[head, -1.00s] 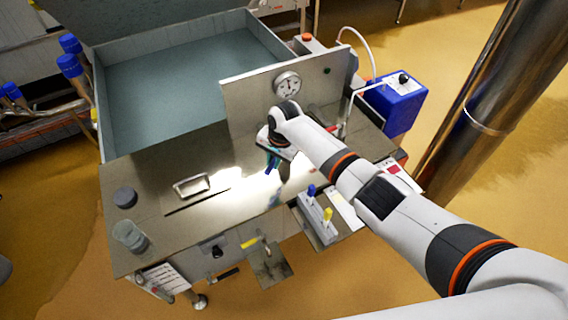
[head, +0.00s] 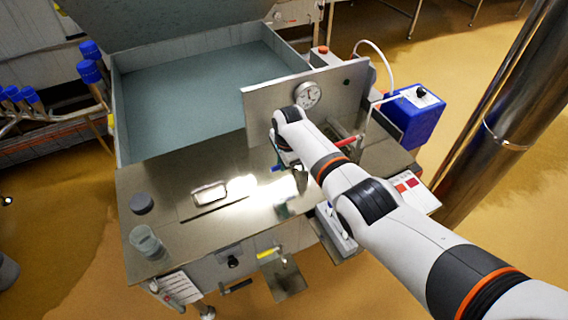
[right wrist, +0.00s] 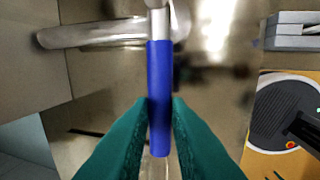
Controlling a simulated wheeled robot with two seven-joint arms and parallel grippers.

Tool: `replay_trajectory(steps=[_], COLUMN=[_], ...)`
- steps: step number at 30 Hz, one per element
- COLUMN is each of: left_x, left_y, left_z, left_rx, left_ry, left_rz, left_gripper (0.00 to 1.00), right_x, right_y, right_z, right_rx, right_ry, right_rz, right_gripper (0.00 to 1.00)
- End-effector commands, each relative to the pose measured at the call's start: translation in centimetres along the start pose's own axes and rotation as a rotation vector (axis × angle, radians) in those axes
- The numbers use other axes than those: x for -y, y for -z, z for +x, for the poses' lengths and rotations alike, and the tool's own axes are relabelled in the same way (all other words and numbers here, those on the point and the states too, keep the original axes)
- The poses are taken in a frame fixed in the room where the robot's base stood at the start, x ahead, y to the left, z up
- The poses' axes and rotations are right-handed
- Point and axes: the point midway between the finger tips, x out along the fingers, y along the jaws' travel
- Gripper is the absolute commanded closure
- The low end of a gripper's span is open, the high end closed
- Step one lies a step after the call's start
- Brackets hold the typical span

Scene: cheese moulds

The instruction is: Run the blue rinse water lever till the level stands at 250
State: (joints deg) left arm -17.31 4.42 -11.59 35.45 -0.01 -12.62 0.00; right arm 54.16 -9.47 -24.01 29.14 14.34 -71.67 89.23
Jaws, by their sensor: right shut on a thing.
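The blue lever (right wrist: 159,95) shows as an upright blue grip on a metal stem in the right wrist view. My right gripper (right wrist: 160,115) is shut on it, with a green finger on each side. In the head view my right gripper (head: 280,166) is below the round dial (head: 307,95) on the upright panel, mostly hidden by my own wrist. A metal pipe (right wrist: 95,34) runs across behind the lever. A clear beaker (head: 146,243) stands at the front left of the worktop, and I cannot read a level in it. My left gripper is not in view.
A red lever (head: 348,141) sits right of my wrist. A blue box (head: 412,117) with a white hose stands to the right. The grey vat (head: 200,90) is behind the worktop (head: 170,185). A dark round lid (head: 141,203) lies near the beaker.

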Motion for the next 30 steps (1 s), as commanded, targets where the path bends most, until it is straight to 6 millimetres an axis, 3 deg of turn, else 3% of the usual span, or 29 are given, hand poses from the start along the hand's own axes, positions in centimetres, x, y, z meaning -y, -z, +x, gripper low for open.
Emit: replay_trajectory(steps=[12,13,16,25,30], left_x=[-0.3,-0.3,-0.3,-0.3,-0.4], left_y=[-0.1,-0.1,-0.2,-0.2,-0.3], left_z=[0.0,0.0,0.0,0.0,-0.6], left_rx=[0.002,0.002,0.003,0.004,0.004], left_ry=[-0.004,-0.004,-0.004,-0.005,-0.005], left_rz=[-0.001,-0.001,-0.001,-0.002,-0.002], left_gripper=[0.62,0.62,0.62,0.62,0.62], right_x=[-0.3,-0.3,-0.3,-0.1,-0.2], right_y=[-0.1,-0.1,-0.1,-0.1,-0.1], right_z=[-0.3,-0.3,-0.2,-0.2,-1.4], right_rx=[0.004,0.004,0.004,0.003,0.001], right_ry=[-0.008,-0.009,-0.007,-0.003,-0.004], right_rz=[0.008,0.008,0.007,0.006,0.006], right_gripper=[1.00,0.79,0.63,0.62,0.62])
